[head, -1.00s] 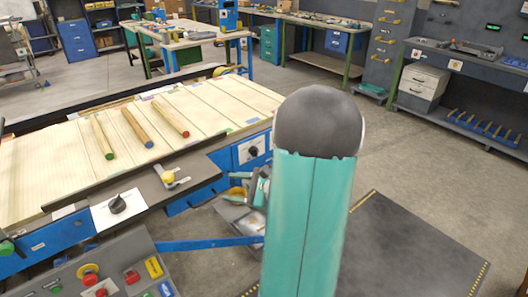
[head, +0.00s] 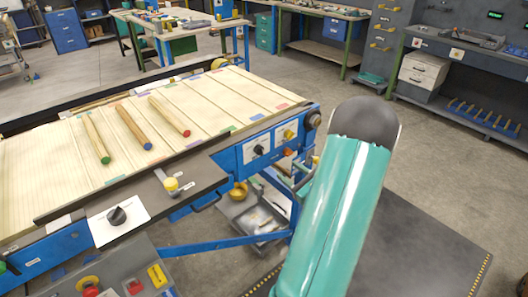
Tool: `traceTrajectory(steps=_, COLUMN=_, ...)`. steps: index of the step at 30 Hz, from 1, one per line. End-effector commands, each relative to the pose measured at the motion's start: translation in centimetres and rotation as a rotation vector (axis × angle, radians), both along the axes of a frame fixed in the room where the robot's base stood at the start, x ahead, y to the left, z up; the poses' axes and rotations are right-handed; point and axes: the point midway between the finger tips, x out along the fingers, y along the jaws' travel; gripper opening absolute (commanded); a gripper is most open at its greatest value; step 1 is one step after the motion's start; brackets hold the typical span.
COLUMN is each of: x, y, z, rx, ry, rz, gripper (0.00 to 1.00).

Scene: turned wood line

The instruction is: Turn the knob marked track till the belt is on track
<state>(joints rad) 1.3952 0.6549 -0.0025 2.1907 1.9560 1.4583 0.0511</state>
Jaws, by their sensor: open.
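A black knob (head: 117,215) sits on a white plate on the conveyor's near side. Another black knob (head: 258,150) sits on a white plate on the blue end panel, with a small yellow knob (head: 289,134) to its right. I cannot read which is marked track. The pale slatted belt (head: 70,157) carries three wooden rods with green, blue and red ends. Whether it runs on track I cannot tell. My teal arm stands right of the end panel. My gripper is not visible, apparently hidden behind the arm.
A yellow-topped lever (head: 171,184) stands on the dark side rail. A grey control box (head: 110,275) with red, yellow and green controls is at lower left. A grey tray (head: 252,220) lies under the conveyor's end. The floor to the right is open; benches line the back.

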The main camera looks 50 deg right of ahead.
Motion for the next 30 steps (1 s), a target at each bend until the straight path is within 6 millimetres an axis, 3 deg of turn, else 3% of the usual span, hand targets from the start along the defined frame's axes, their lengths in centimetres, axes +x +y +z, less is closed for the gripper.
traceTrajectory(steps=19, x=11.2, y=-2.2, z=0.0, rx=0.0, ry=-0.001, rz=0.008, gripper=0.54)
traceTrajectory(steps=24, x=12.8, y=-2.7, z=0.1, rx=-0.001, ry=0.0, rz=0.006, gripper=0.54)
traceTrajectory(steps=30, x=13.2, y=-2.8, z=0.1, rx=-0.001, ry=0.001, rz=0.005, gripper=0.54)
